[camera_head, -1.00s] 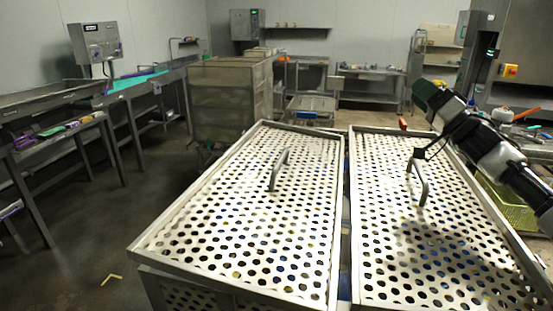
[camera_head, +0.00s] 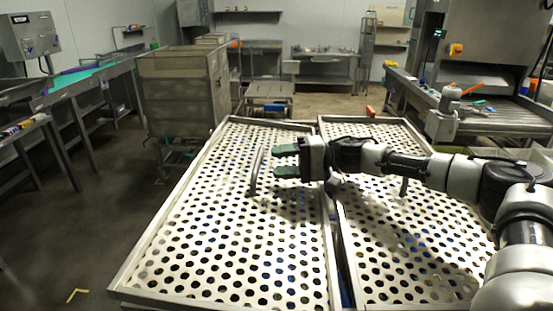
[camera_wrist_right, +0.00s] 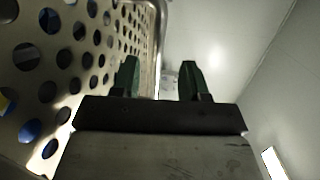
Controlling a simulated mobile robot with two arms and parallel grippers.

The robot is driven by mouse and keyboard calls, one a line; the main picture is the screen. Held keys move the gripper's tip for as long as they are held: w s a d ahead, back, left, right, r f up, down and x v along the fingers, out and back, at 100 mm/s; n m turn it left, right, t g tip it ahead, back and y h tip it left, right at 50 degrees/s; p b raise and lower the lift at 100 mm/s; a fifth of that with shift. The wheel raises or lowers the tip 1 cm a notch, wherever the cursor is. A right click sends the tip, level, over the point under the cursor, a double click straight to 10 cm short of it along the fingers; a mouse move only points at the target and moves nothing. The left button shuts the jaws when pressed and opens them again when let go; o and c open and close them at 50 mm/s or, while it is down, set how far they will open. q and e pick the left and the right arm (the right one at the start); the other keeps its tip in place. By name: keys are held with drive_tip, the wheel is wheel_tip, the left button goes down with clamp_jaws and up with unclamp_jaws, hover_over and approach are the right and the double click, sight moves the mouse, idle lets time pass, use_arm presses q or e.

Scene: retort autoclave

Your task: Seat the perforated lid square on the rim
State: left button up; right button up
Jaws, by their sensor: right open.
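Two perforated metal lids lie side by side in the head view, the left lid (camera_head: 215,240) and the right lid (camera_head: 385,255). I cannot tell how squarely either sits on the rim beneath. The left lid's upright bar handle (camera_head: 256,171) stands near its middle. My right gripper (camera_head: 274,161) is open just right of this handle, its green fingers pointing at it, with no clear contact. In the right wrist view, the open fingers (camera_wrist_right: 159,72) show with a perforated sheet (camera_wrist_right: 75,60) at left. My arm partly covers the right lid and its handle (camera_head: 404,186).
A tall cart (camera_head: 180,95) stands behind the left lid. A bench (camera_head: 70,85) runs along the left. A steel machine (camera_head: 490,60) with a work surface stands at the back right. The floor at the left front is open.

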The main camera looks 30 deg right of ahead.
sight(249, 167)
drive_tip(key=shift+d+f, duration=0.15)
drive_tip(key=p+x, duration=0.2)
drive_tip(key=x, duration=0.5)
drive_tip(key=shift+w+a, duration=0.15)
drive_tip(key=shift+a, duration=0.15)
clamp_jaws()
drive_tip(key=shift+f, duration=0.1)
idle(1.4)
